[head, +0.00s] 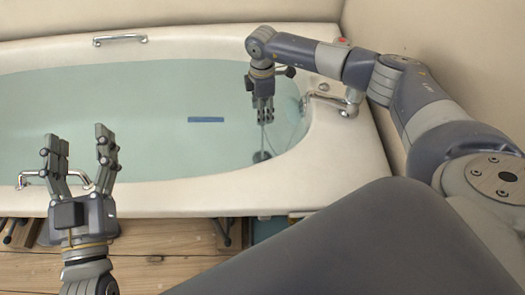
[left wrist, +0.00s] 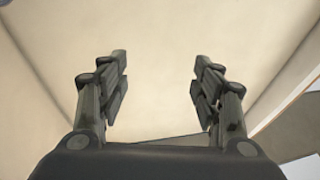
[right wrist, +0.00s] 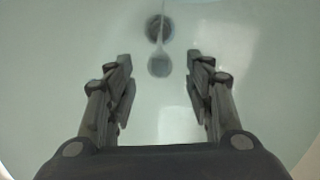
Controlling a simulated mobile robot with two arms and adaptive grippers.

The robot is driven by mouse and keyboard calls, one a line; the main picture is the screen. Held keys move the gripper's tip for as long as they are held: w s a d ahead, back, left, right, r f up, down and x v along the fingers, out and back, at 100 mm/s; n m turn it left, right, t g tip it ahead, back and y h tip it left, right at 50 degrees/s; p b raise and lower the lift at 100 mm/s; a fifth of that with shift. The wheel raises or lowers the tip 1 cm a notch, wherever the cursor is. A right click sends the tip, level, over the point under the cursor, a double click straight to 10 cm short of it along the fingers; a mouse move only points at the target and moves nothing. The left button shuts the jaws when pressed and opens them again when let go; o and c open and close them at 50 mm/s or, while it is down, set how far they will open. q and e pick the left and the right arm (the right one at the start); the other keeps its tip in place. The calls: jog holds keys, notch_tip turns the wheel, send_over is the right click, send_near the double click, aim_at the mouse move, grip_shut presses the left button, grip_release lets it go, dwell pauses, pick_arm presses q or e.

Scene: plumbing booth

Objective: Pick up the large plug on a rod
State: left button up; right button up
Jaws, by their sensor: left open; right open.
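The plug on a rod (head: 263,142) stands in the water at the tub's right end, with a dark round base (head: 261,156) at the bottom. In the right wrist view the thin rod (right wrist: 161,42) runs between a dark round part and a paler round end (right wrist: 158,66). My right gripper (head: 263,115) points down above it. Its fingers are open (right wrist: 158,62), and the pale end shows between and just beyond the tips, apart from both. My left gripper (head: 80,145) is open and empty, raised near the tub's front left edge; its view shows only pale wall.
The white bathtub (head: 330,160) holds clear bluish water. A blue strip (head: 206,120) shows in the middle of the tub. Chrome grab bars (head: 120,38) are on the rims, and a chrome fitting (head: 335,103) is at the right end. Wooden planks (head: 175,250) lie in front.

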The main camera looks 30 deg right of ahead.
jog(key=shift+f, duration=0.3)
pick_arm(q)
jog(key=s+r+t+h+b, duration=0.2)
jog(key=s+r+t, duration=0.4)
jog(key=r, duration=0.3)
jog(key=shift+a+r+h, duration=0.15)
jog(key=shift+h, duration=0.15)
pick_arm(e)
notch_tip(320, 180, down, 5)
jog(key=shift+r, duration=0.2)
pick_arm(q)
jog(key=shift+s, duration=0.1)
pick_arm(e)
grip_shut()
